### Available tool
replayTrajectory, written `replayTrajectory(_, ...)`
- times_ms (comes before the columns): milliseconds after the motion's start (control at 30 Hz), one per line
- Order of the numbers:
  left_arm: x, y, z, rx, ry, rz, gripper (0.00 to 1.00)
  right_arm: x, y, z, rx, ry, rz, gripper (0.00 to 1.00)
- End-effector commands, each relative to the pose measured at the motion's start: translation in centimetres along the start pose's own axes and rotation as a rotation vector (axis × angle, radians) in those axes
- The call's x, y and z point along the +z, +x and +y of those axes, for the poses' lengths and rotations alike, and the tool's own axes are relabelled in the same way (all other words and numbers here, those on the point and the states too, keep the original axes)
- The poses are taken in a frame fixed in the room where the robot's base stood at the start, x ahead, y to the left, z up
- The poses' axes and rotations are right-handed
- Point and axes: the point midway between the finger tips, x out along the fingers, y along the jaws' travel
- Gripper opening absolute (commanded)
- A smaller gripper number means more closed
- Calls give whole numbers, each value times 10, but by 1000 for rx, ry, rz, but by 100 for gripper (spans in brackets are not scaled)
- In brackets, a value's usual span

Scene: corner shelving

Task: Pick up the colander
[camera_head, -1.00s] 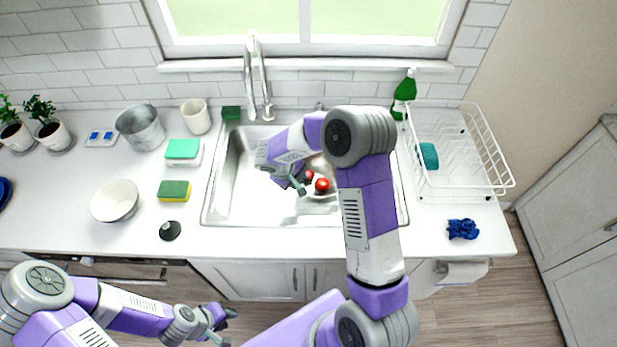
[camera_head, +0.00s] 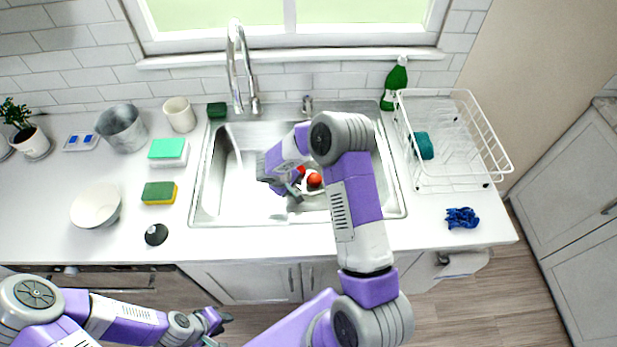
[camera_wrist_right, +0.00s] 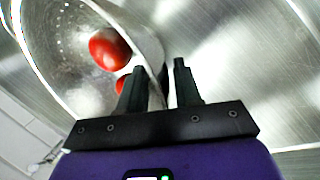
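The colander (camera_head: 313,192) sits in the sink, mostly hidden behind my right arm in the head view. It holds red round fruits (camera_head: 314,180). In the right wrist view the metal colander (camera_wrist_right: 60,60) fills the upper left, with a red fruit (camera_wrist_right: 109,49) inside. My right gripper (camera_head: 293,193) is at the colander's left side. In the wrist view its fingers (camera_wrist_right: 160,85) stand apart, with the colander's rim passing between them, nearer the left finger. My left gripper (camera_head: 217,328) is low in front of the counter, empty, with its fingers apart.
The steel sink (camera_head: 207,190) surrounds the colander, with a tall faucet (camera_head: 236,65) behind. A white dish rack (camera_head: 455,150), green bottle (camera_head: 395,85) and blue cloth (camera_head: 462,217) are to the right. A bowl (camera_head: 96,205), sponges (camera_head: 159,193) and a metal bucket (camera_head: 122,127) are to the left.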

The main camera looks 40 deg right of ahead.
Motion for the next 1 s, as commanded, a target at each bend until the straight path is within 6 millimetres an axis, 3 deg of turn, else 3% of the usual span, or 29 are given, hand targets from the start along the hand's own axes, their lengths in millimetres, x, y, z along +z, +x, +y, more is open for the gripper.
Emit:
replayTrajectory(267, 0, 0, 0, 0, 0, 0, 34, 0, 2, 0, 0, -1, 2, 32)
replayTrajectory(467, 0, 0, 0, 0, 0, 0, 34, 0, 2, 0, 0, -1, 2, 1)
replayTrajectory(500, 0, 0, 0, 0, 0, 0, 34, 0, 2, 0, 0, -1, 2, 0)
replayTrajectory(1000, 0, -1, 0, 0, 0, 0, 34, -1, -6, 5, 3, 0, 4, 0)
